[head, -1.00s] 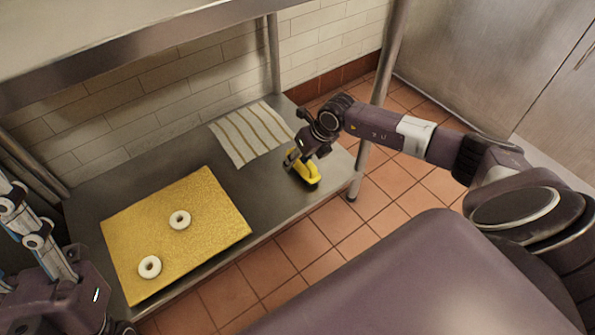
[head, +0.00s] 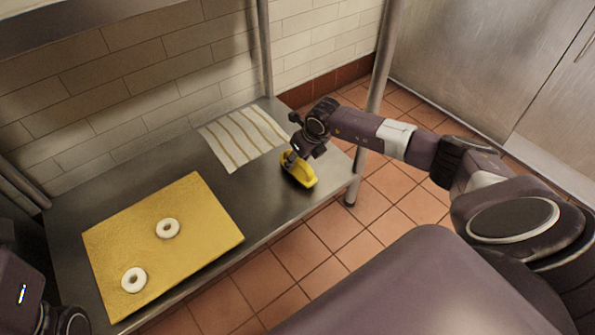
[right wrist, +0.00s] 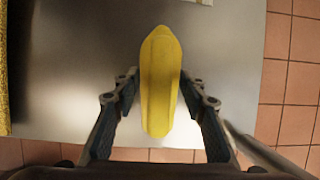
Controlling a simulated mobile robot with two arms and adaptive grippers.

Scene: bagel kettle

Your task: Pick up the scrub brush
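The scrub brush (head: 301,173) is a yellow, elongated block near the right end of the steel table. In the right wrist view the brush (right wrist: 159,85) lies lengthwise between my right gripper's fingers. My right gripper (head: 291,158) is low at the brush in the head view and partly covers it.
A gold board (head: 200,205) with two white bagels (head: 168,228) (head: 134,280) lies on the left of the table (head: 250,195). A striped cloth (head: 240,137) lies behind the brush. A metal post (head: 374,110) stands at the table's right end, a shelf overhead.

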